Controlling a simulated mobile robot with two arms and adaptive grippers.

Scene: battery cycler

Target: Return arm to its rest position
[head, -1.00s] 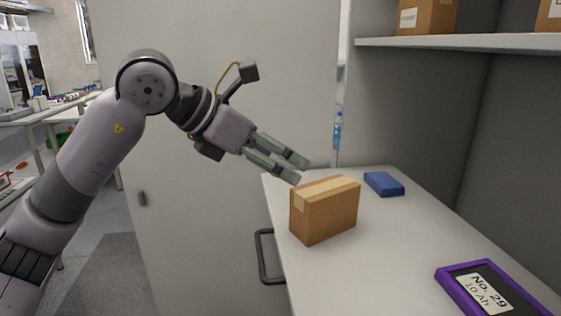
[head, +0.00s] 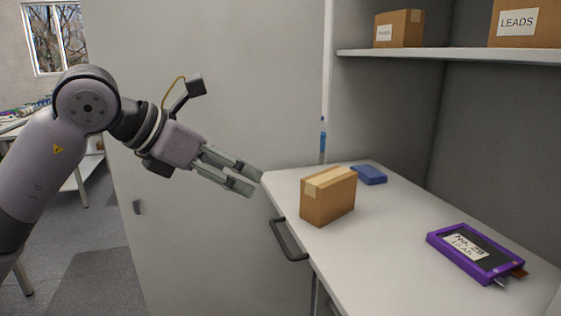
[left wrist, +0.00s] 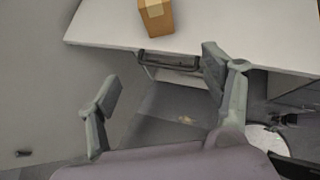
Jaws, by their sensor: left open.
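My left gripper (head: 251,182) is open and empty in the head view. It hangs in the air off the left edge of the white counter (head: 375,242), left of a small brown cardboard box (head: 328,196). The gripper is apart from the box. In the left wrist view my spread fingers (left wrist: 160,92) have nothing between them but floor and the cabinet front. The box (left wrist: 156,14) stands beyond them on the counter at the top. My right gripper is not in view.
A purple-framed battery marked No. 29 (head: 474,253) lies on the counter at right. A blue block (head: 369,175) lies behind the box. A dark handle (head: 287,240) sticks out below the counter's left edge. A shelf (head: 450,56) above holds cardboard boxes (head: 398,29), one labelled LEADS.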

